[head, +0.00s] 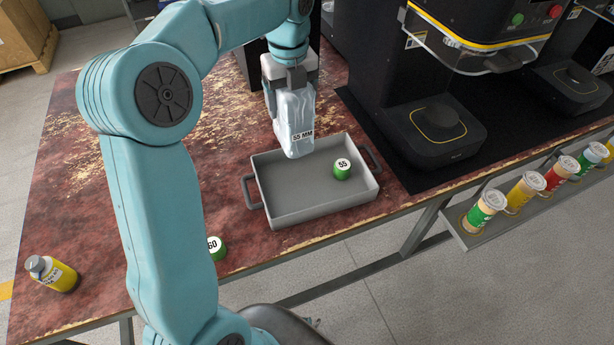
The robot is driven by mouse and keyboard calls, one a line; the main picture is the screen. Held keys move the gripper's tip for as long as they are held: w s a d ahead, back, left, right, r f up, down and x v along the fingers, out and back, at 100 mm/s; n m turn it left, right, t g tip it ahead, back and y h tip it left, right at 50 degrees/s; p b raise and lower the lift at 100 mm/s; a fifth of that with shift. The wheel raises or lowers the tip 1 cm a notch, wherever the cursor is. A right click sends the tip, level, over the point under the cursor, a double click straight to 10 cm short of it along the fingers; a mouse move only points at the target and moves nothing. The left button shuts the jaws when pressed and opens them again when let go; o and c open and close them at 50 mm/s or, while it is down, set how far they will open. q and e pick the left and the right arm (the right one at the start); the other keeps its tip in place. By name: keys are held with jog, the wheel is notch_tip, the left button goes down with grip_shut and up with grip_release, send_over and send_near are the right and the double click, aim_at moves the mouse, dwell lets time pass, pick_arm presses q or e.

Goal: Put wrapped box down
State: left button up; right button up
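A pale, clear-wrapped box (294,125) with a "55 MM" label hangs upright from my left gripper (290,80). The gripper's fingers are shut around its upper part. The box's lower end is over the back part of a grey tray (265,205). I cannot tell whether it touches the tray floor. A green round piece marked 55 (342,170) is in the tray's right half, apart from the box. My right gripper is not in view.
A green piece marked 60 (216,248) is partly hidden behind my arm. Black machines (430,125) stand to the right. Several coloured jars (484,211) line a rail at the right front. The tray's front left is clear.

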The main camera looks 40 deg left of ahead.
pick_arm(q)
notch_tip(320, 180, down, 19)
jog(key=b, duration=0.1)
jog(key=shift+b, duration=0.3)
jog(key=shift+f, duration=0.15)
jog(key=shift+f, duration=0.15)
jog(key=o, duration=1.3)
jog(key=shift+c, duration=0.2)
